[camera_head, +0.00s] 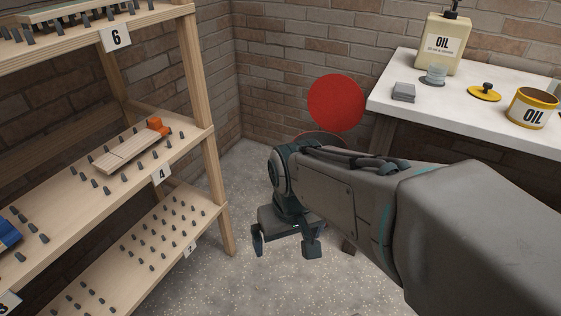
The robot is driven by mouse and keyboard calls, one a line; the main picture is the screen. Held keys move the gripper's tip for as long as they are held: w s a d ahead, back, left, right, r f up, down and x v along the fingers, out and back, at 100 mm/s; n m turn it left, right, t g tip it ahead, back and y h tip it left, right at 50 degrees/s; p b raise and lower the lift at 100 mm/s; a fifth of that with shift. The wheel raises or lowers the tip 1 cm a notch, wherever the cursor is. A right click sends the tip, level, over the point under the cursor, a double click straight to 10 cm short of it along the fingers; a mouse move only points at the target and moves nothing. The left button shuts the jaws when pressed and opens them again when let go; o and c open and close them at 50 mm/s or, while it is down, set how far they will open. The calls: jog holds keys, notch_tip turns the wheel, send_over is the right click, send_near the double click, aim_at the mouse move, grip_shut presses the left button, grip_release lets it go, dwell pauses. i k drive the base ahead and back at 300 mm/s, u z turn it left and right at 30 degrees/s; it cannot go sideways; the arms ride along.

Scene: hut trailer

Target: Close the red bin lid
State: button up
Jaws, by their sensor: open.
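The red bin lid (336,102) is a round red disc, raised upright in front of the brick wall, left of the white table. Below it, only a thin part of the bin's rim (318,135) shows; my arm hides the rest of the bin. My gripper (285,250) points down over the speckled floor, below and left of the lid in the picture. Its two fingers are spread apart with nothing between them. It is apart from the lid.
A wooden shelf (209,150) with pegs stands on the left, holding an orange-and-wood piece (135,145). A white table (480,110) at right holds an oil bottle (438,45), a yellow oil tin (532,108) and small items. Speckled floor (240,190) is free between shelf and arm.

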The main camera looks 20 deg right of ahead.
aim_at(335, 103)
jog(key=z, duration=0.8)
jog(key=k, duration=0.6)
jog(key=u, duration=0.65)
jog(key=i, duration=1.25)
jog(key=z, duration=0.6)
jog(key=i, duration=0.65)
jog(key=z, duration=0.75)
